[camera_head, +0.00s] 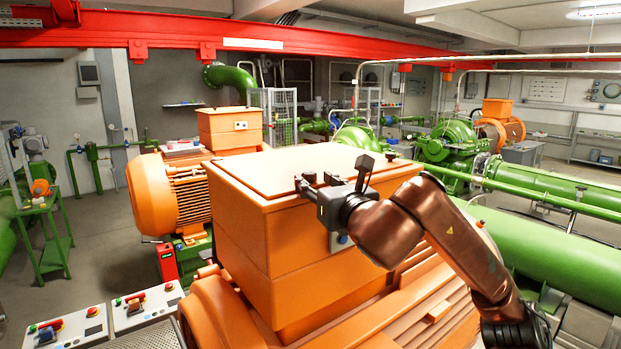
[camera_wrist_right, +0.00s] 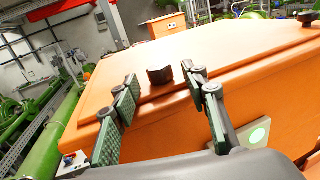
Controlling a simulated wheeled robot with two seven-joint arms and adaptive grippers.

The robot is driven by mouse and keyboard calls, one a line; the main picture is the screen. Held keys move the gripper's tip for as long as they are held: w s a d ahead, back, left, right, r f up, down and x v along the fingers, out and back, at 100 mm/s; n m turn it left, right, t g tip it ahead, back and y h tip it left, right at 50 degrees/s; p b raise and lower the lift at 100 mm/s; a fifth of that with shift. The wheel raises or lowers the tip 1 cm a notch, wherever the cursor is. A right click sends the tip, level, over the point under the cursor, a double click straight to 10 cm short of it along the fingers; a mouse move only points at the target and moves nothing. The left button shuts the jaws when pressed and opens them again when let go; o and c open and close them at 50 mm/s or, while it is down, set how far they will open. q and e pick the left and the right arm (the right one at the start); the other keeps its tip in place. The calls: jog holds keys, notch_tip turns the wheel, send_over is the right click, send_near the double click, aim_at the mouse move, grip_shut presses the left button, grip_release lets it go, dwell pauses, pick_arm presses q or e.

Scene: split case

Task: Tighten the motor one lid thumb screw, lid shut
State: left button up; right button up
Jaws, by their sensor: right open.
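The orange terminal box of the near motor (camera_head: 262,230) has its flat lid (camera_head: 290,168) lying shut on top. A dark thumb screw (camera_wrist_right: 160,75) stands upright at the lid's near edge in the right wrist view. My right gripper (camera_head: 314,182) is over that edge of the box in the head view. In the wrist view its two green-padded fingers (camera_wrist_right: 161,84) are spread apart, one on each side of the thumb screw, with visible gaps. The fingers partly hide the screw in the head view. My left gripper is out of view.
A second dark knob (camera_head: 390,155) sits at the lid's right corner. Another orange motor (camera_head: 152,195) stands behind at left. Control panels (camera_head: 140,305) are at lower left, and a large green pipe (camera_head: 535,255) runs along the right. The space above the lid is clear.

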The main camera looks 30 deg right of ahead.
jog(key=s+a, duration=0.1)
jog(key=s, duration=0.7)
jog(key=shift+a, duration=0.2)
jog(key=shift+w, duration=0.1)
